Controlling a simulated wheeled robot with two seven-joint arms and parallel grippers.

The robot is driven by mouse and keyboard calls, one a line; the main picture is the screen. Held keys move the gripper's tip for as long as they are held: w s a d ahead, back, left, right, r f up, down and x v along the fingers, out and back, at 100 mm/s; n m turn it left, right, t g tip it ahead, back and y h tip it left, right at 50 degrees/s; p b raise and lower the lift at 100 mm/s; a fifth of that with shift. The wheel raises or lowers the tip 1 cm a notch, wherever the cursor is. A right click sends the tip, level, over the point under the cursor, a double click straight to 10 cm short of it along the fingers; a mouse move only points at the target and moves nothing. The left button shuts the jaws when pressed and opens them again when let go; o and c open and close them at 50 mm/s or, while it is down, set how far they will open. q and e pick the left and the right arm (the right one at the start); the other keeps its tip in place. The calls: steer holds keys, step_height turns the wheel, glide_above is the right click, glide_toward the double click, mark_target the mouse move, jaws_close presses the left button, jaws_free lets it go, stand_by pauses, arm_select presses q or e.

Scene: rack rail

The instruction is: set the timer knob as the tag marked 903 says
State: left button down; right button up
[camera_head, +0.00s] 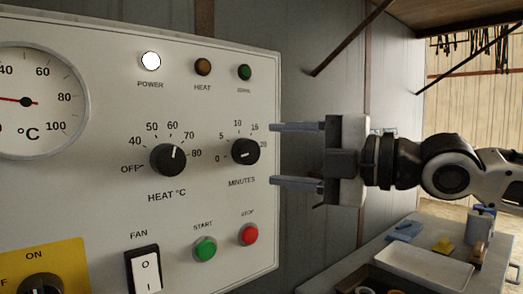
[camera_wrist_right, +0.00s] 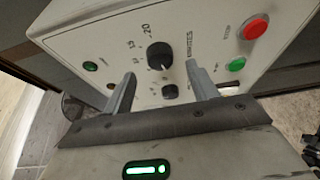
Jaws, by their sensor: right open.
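The timer knob (camera_head: 245,151) is a round black knob above the word MINUTES on the white panel, with a scale from 0 to 20. Its white mark appears to point toward 0. The knob also shows in the right wrist view (camera_wrist_right: 159,55), between the fingers. My right gripper (camera_head: 274,155) is open and empty, its two fingers pointing at the panel, one above and one below the knob's height. Its fingers show in the right wrist view (camera_wrist_right: 161,75); they look apart from the knob. No tag marked 903 is visible. My left gripper is out of view.
The heat knob (camera_head: 168,159) is left of the timer knob, its mark between 60 and 70. Below are the green start button (camera_head: 204,249), red stop button (camera_head: 248,234) and fan switch (camera_head: 144,270). The power lamp (camera_head: 151,61) is lit. A bench with a tray (camera_head: 428,268) stands at right.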

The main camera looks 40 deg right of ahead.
mark_target(253, 153)
steer(key=shift+w+a+f+b, duration=0.2)
steer(key=shift+w+a+b, duration=0.15)
steer(key=shift+w, duration=0.3)
steer(key=shift+x, duration=0.85)
steer(key=shift+w+a+r, duration=0.2)
steer(key=shift+w+a, duration=0.05)
steer(key=shift+w, duration=0.25)
steer(key=c, duration=1)
